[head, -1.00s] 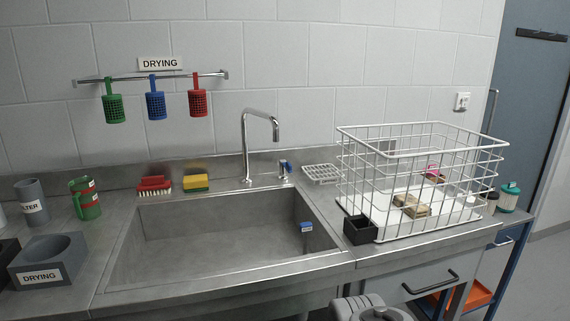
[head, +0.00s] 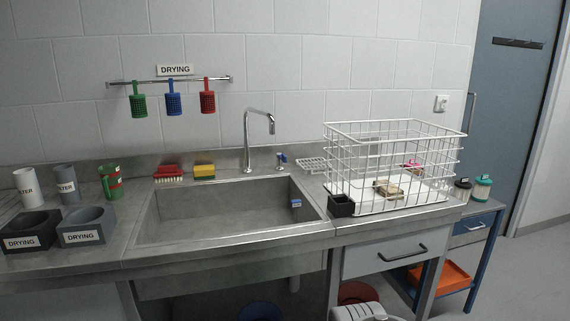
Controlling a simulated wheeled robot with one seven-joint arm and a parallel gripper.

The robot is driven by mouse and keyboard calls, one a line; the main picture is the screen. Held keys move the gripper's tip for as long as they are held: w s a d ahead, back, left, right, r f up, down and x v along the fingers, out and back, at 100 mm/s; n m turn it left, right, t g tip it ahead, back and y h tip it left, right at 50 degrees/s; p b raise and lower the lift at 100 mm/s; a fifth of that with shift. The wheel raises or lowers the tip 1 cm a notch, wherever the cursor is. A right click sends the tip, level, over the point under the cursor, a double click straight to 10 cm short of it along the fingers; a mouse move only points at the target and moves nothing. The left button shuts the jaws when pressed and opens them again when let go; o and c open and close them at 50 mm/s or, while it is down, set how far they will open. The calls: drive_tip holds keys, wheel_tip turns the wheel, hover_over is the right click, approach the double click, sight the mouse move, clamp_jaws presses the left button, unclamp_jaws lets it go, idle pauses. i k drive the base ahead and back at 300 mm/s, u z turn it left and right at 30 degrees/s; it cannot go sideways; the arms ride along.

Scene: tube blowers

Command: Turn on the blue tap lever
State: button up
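The blue tap lever (head: 284,157) sits on a small chrome valve at the back right rim of the steel sink (head: 160,232). It is small in the head view, so its exact angle is hard to tell. The chrome gooseneck tap (head: 247,140) stands just left of it, its spout bent to the right over the basin. I see no water coming from the spout. A pale part of my arm shows at the bottom edge, well below and in front of the sink. My gripper's fingers are not in view.
A white wire basket (head: 392,135) stands on the counter right of the lever, with a black box (head: 341,206) at its front. A wire soap rack (head: 312,164) is close beside the lever. A yellow sponge (head: 204,171) and red brush (head: 168,173) lie left of the tap.

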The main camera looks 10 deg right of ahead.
sight(283, 157)
drive_tip(key=u, duration=0.55)
drive_tip(key=i, duration=0.7)
drive_tip(key=u, duration=0.5)
